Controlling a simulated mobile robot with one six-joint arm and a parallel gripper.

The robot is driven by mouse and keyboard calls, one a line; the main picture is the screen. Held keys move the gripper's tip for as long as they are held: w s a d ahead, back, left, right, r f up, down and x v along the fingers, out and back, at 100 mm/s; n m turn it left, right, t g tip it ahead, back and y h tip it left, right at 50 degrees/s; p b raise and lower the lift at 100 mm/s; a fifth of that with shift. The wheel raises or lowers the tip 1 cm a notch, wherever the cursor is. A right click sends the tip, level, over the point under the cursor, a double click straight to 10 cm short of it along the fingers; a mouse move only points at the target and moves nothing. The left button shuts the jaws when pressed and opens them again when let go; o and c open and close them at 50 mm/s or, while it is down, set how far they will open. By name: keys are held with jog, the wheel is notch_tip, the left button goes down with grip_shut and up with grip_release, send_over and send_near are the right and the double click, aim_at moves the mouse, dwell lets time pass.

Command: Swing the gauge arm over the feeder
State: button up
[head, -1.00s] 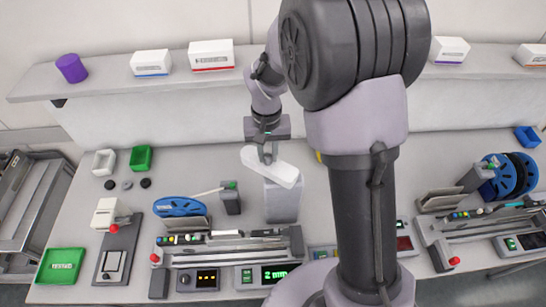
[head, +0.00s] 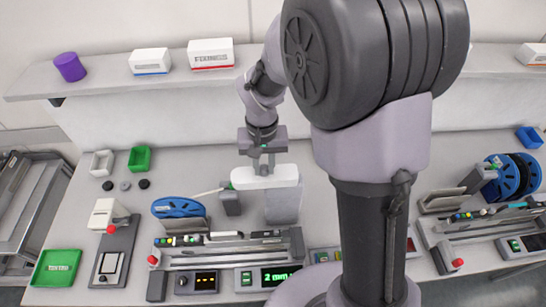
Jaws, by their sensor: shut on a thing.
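The gauge arm (head: 283,176) looks like a white rounded bar on top of a grey block-shaped post (head: 284,206), behind the feeder. It lies nearly level across the picture, its left end reaching out beyond the post. My gripper (head: 264,168) points down and is shut on the left part of this bar. The fingertips are small and partly hidden against it. The feeder (head: 225,245), with grey rails and a blue reel (head: 179,207) at its back left, lies in front of the post. The bar is behind the rails, not above them.
A dark small post (head: 230,203) with a thin cream rod stands just left of the grey post. A green display (head: 281,275) sits at the front. A second feeder (head: 470,230) is at the right. Shelf boxes stand behind. My arm hides the centre right.

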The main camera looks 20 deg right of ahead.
aim_at(278, 181)
jog(key=shift+s+d+b, duration=0.1)
jog(key=shift+s+b, duration=0.4)
jog(key=shift+s, duration=1)
jog(key=shift+s+d, duration=0.3)
jog(key=shift+s, duration=0.35)
jog(key=shift+s+d, duration=0.55)
jog(key=shift+d, duration=0.15)
jog(key=o, duration=0.8)
jog(key=shift+d, duration=0.1)
jog(key=shift+c, duration=0.2)
